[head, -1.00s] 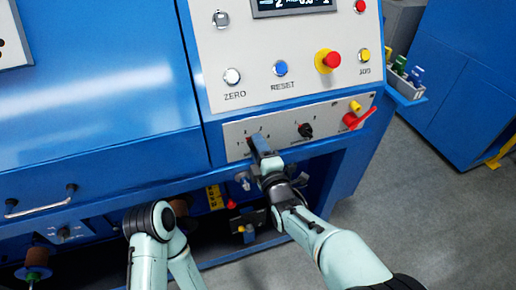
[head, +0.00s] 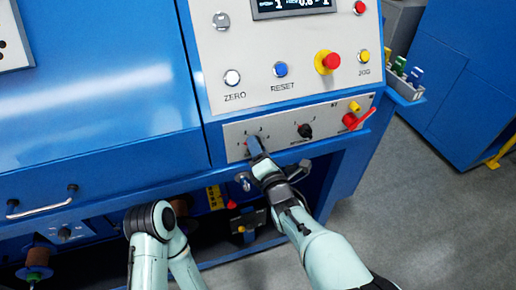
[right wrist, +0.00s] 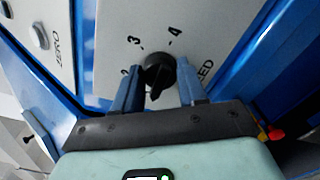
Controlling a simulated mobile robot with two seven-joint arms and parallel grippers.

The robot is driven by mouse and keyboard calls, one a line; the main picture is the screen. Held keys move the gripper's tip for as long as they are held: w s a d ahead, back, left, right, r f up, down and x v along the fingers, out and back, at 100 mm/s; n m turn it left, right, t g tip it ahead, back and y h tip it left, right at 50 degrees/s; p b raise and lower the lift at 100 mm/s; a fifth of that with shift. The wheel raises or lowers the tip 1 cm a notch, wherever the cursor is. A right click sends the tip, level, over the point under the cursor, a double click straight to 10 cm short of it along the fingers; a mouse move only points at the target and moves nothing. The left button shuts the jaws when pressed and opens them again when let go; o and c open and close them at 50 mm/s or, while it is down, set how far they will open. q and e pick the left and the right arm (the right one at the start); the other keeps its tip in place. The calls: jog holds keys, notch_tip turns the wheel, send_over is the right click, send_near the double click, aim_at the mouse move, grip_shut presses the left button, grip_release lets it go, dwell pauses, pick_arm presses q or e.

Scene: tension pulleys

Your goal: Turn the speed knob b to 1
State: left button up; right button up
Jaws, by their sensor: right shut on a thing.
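The speed knob (right wrist: 158,72) is black and round with a pointer bar. In the right wrist view it sits between my right gripper's blue fingers (right wrist: 160,84), which are shut on it. The pointer end shows toward the gripper's palm. The numerals 2, 3 and 4 and part of the word SPEED show around it; a 1 cannot be seen. In the head view my right gripper (head: 254,146) is at the left end of the lower grey panel (head: 285,118) and mostly hides this knob. My left gripper is out of view; only the left arm shows.
A red button (head: 327,62) and a display (head: 290,6) are above. The display reads 1 at its left.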

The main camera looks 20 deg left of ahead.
dwell(0.4)
jog(key=o, duration=1)
jog(key=shift+o, duration=0.2)
jog(key=shift+s+d, duration=0.1)
jog(key=p+v, duration=0.1)
jog(key=v, duration=1.2)
jog(key=shift+d, duration=0.1)
